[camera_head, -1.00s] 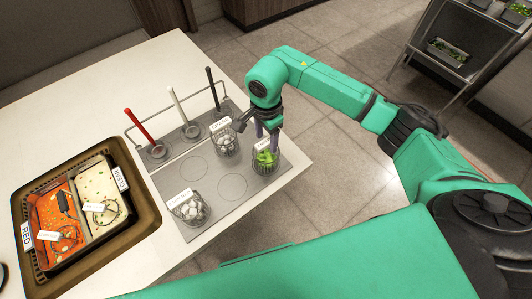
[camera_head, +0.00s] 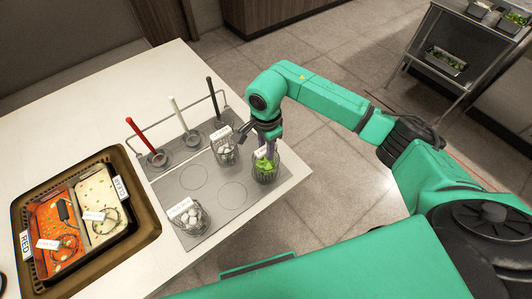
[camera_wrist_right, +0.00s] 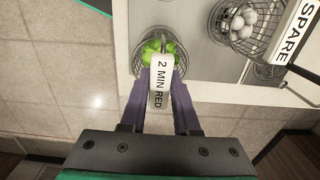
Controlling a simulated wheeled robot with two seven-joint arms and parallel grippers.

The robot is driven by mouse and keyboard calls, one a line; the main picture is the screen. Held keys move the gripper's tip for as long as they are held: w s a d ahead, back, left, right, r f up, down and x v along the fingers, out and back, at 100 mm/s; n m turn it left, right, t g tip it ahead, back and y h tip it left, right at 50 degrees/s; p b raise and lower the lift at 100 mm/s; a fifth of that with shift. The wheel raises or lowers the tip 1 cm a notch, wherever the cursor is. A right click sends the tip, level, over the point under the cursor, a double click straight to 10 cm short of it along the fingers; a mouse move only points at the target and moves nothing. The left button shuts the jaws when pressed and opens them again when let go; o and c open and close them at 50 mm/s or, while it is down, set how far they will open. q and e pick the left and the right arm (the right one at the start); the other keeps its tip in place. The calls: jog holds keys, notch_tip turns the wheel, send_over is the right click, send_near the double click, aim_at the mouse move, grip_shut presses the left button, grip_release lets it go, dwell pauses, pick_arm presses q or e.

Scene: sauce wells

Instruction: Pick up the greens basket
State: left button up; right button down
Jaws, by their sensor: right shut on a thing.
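The greens basket (camera_head: 264,170) is a wire basket with bright green leaves, at the right end of the grey mat (camera_head: 231,194). It also shows in the right wrist view (camera_wrist_right: 151,53), with a white tag (camera_wrist_right: 160,84) reading "2 MIN RED". My right gripper (camera_head: 268,140) is above the basket, with its purple fingers (camera_wrist_right: 160,85) shut at the tag and handle. The fingers and tag hide part of the handle. I cannot tell whether the basket is clear of the mat. My left gripper is not in view.
Two other baskets with white balls stand on the mat: one behind (camera_head: 225,150), tagged "SPARE", and one in front (camera_head: 188,216). Red, white and black handles (camera_head: 178,119) stand behind. A brown tray (camera_head: 149,222) with red and clear wells is at left. The table edge is close on the right.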

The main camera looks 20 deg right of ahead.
notch_tip(320, 180, up, 19)
jog(key=b, duration=0.2)
